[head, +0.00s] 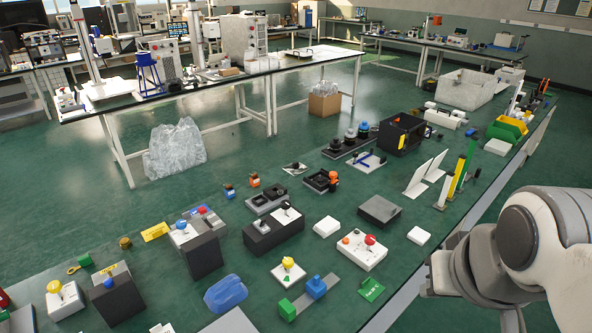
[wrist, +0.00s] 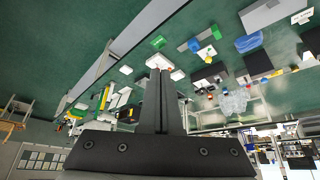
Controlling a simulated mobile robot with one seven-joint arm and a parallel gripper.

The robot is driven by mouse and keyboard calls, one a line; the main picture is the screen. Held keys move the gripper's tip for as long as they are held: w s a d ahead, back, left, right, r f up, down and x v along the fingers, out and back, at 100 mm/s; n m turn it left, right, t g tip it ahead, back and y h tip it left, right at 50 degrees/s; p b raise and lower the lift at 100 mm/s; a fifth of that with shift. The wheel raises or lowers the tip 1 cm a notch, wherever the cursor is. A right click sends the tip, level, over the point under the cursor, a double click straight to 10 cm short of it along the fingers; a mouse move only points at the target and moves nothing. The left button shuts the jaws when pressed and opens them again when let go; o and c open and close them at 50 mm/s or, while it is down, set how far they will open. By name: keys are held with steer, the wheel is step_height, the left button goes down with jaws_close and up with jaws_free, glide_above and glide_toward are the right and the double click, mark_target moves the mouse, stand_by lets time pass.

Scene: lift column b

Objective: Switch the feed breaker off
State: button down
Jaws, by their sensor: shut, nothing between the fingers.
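No label that I can read marks the feed breaker, so I cannot tell which control it is. Candidates in the head view are a dark box with a black lever on a white plate (head: 273,231), a white box with red and orange knobs (head: 361,250), a white box with a yellow knob (head: 289,271), and a dark box with a blue knob (head: 116,297). My gripper (wrist: 160,76) shows in the wrist view, its two dark fingers together and empty, apart from the table things. In the head view my arm is at the right and the fingertips are not seen.
A green tag (head: 370,289), a grey box (head: 379,210) and a translucent blue block (head: 225,293) lie on the green table. Upright white and yellow plates (head: 455,185) stand near its right edge.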

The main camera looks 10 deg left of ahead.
stand_by(0.3)
steer(key=w+a+f+m+g+y+b, duration=0.1)
steer(key=w+a+f+m+y+b, duration=0.4)
steer(key=a, duration=0.4)
steer(key=w+a+f+m+g+y+b, duration=0.1)
steer(key=w+a+f+m+y+b, duration=0.35)
steer(key=w+a+f+b, duration=0.3)
steer(key=w+a+f+m+t+b, duration=0.2)
steer(key=w+f+m+t+b, duration=0.1)
steer(key=w+f+m, duration=0.4)
steer(key=w+a+f+m+t+b, duration=0.2)
steer(key=w+f+m+b, duration=0.3)
steer(key=w+f+m, duration=0.3)
steer(key=shift+w+f+m+t+y, duration=0.25)
steer(key=shift+w+m+t+y, duration=0.2)
steer(key=shift+w+m, duration=0.65)
steer(key=shift+w+a, duration=0.1)
